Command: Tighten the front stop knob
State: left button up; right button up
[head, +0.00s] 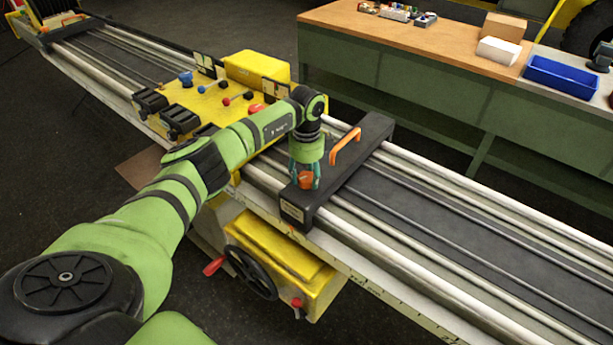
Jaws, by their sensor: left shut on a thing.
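The front stop is a dark bar (340,182) lying across the rails of the long machine bed, with an orange handle (344,146) on its far half. An orange knob (306,180) sits on top of the bar near its front end. My left gripper (305,178) points straight down over the knob, with its fingers closed around it. The fingers hide part of the knob. My left arm reaches in from the lower left. My right gripper does not show.
A yellow carriage (210,100) with levers and knobs stands on the rails left of the bar. Below the bed is a yellow box with a black handwheel (251,272). A green workbench (430,75) with a blue bin (561,78) stands behind. The rails right of the bar are clear.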

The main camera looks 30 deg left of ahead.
pick_arm(q)
jog(key=m+b, duration=0.2)
jog(key=m, duration=0.2)
jog(key=shift+f+m, duration=0.15)
jog(key=shift+m, duration=0.15)
jog(key=m+b, duration=0.1)
jog(key=m, duration=0.2)
jog(key=shift+m+b, duration=0.3)
jog(key=shift+m, duration=0.1)
jog(key=m+b, duration=0.1)
jog(key=m, duration=0.2)
jog(key=shift+m+b, duration=0.3)
jog(key=m+b, duration=0.1)
jog(key=m, duration=0.2)
jog(key=shift+m, duration=0.3)
jog(key=m+b, duration=0.1)
jog(key=m, duration=0.2)
jog(key=shift+m, duration=0.3)
jog(key=m+b, duration=0.1)
jog(key=m, duration=0.3)
jog(key=shift+s+m+b, duration=0.1)
jog(key=shift+m+b, duration=0.2)
jog(key=shift+b, duration=0.05)
jog(key=m, duration=0.3)
jog(key=shift+m+b, duration=0.3)
jog(key=shift+b, duration=0.05)
jog(key=shift+m, duration=1.8)
